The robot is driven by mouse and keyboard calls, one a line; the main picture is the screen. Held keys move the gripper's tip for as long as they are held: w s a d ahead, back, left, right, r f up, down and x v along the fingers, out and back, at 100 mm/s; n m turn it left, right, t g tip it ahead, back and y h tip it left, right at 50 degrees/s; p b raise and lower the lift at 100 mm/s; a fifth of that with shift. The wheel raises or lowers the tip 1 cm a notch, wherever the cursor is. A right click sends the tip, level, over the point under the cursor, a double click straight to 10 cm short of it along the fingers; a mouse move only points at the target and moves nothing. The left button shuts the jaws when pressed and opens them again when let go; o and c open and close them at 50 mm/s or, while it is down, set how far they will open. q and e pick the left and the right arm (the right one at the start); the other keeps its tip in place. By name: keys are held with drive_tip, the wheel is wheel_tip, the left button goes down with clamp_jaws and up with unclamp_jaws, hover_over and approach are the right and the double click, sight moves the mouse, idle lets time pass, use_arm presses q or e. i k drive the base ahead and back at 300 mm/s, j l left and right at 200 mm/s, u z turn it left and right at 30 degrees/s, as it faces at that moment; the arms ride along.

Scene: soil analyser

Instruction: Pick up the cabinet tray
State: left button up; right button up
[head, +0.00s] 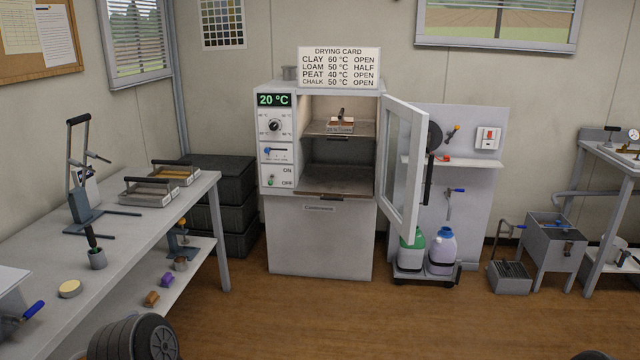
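The drying cabinet (283,225) stands against the back wall with its glazed door (399,165) swung open to the right. Inside, on the upper shelf (315,130), sits a small tray (341,129), seen end-on. It has a dark handle on top and what looks like a label on its front; its contents are too small to make out. The lower shelf (330,180) is bare. Neither of my grippers is in view.
Two handled trays (147,198) (175,173) lie on the left bench (130,240), near a lever press (80,205). Black crates (222,180) stand left of the cabinet. A low trolley (425,276) with two bottles stands below the open door. The wooden floor before the cabinet is clear.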

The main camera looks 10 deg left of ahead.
sight(146, 192)
drive_tip(key=i+u, duration=0.1)
drive_tip(key=i, duration=0.55)
drive_tip(key=i+u, duration=0.15)
drive_tip(key=i, duration=0.5)
drive_tip(key=i+l+u, duration=0.1)
drive_tip(key=i, duration=0.6)
drive_tip(key=i+l+u, duration=0.15)
drive_tip(key=i, duration=0.45)
drive_tip(key=i+u, duration=0.15)
drive_tip(key=i, duration=0.4)
drive_tip(key=i+l+u, duration=0.2)
drive_tip(key=i, duration=0.35)
drive_tip(key=u, duration=0.3)
